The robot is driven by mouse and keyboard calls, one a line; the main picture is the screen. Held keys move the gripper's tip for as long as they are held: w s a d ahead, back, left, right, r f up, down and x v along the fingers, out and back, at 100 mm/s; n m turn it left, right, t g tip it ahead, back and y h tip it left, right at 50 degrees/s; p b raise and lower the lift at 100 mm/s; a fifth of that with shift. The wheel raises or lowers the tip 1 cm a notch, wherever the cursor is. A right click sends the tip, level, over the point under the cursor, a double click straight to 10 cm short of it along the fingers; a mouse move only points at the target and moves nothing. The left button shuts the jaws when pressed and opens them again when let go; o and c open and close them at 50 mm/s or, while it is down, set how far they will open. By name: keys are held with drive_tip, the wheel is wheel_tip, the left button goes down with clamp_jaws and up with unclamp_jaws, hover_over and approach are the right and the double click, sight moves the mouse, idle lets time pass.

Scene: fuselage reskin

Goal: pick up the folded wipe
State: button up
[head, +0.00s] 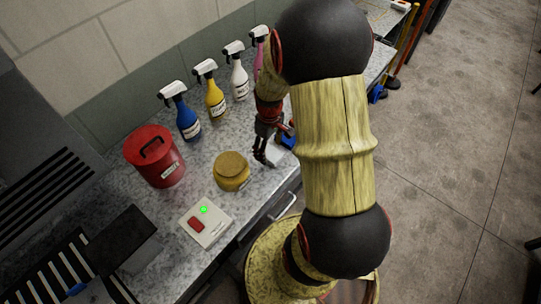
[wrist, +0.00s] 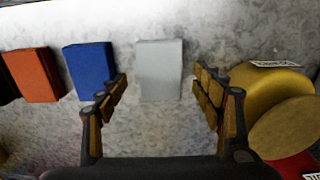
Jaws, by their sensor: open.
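A pale grey folded wipe (wrist: 160,68) lies flat on the counter in the wrist view, beyond and between the fingertips. A blue folded wipe (wrist: 89,70) and an orange folded wipe (wrist: 32,74) lie to its left. My gripper (wrist: 160,88) is open and empty, its two fingers spread to either side of the grey wipe's near end. In the head view my gripper (head: 264,157) points down over the counter; the grey wipe (head: 275,153) is partly hidden behind it, and a bit of the blue wipe (head: 287,137) shows beside my arm.
A yellow lidded jar (head: 231,171) stands close by; it is right of my gripper in the wrist view (wrist: 262,88). A red canister (head: 154,157), several spray bottles (head: 187,121) and a switch box (head: 206,222) with a green light stand on the counter (head: 247,211).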

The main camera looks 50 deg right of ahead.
drive_tip(key=shift+f, duration=0.75)
drive_tip(key=shift+c, duration=0.6)
drive_tip(key=c, duration=1)
drive_tip(key=shift+r, duration=0.2)
